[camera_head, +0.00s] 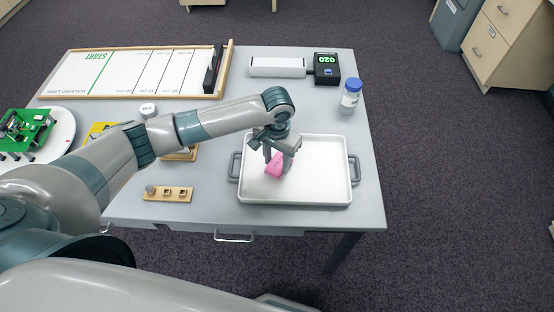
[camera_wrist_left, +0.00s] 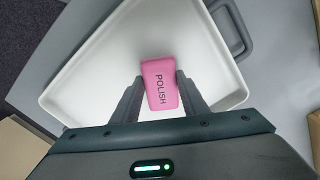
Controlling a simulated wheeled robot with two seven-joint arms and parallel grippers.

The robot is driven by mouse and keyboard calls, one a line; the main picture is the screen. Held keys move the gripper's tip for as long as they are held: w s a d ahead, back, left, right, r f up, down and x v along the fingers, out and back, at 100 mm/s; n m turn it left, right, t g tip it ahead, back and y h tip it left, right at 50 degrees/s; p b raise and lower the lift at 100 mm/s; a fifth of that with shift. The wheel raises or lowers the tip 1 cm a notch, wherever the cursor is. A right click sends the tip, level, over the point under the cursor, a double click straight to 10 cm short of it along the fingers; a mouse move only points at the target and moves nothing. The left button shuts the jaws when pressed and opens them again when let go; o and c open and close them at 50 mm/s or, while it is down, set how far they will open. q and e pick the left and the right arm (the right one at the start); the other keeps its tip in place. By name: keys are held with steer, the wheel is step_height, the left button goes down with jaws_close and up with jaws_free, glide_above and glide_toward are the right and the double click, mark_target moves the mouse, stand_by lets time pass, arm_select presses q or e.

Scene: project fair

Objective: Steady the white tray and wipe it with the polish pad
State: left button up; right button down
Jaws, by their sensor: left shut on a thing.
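The white tray (camera_head: 318,186) lies on the grey table, with a dark grey handle at its left and right ends. It also fills much of the left wrist view (camera_wrist_left: 95,75). My left gripper (camera_head: 277,166) is over the left part of the tray and shut on the pink polish pad (camera_head: 273,164). In the left wrist view the pad (camera_wrist_left: 160,84) is between both fingers, with "POLISH" readable on it. The pad is at or just above the tray floor; I cannot tell whether it touches. No hand of mine is on the tray handles. My right gripper is not in view.
A wooden block with small sockets (camera_head: 168,194) lies left of the tray. A blue-capped bottle (camera_head: 350,96) and a device with a green display (camera_head: 327,68) stand behind it. A framed track board (camera_head: 140,72) lies at the back left. A green circuit board (camera_head: 25,130) sits far left.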

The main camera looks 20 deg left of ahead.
arm_select(q)
steer(key=shift+f, duration=0.45)
steer(key=shift+d+r, duration=0.1)
steer(key=shift+d, duration=0.15)
steer(key=shift+w+d+p, duration=0.2)
steer(key=shift+d+p, duration=0.3)
steer(key=shift+w+d+p, duration=0.15)
steer(key=shift+d+p, duration=0.05)
steer(key=shift+d, duration=0.3)
steer(key=shift+w+d+p, duration=0.15)
steer(key=shift+d+p, duration=0.05)
steer(key=shift+d, duration=0.3)
steer(key=shift+p, duration=0.35)
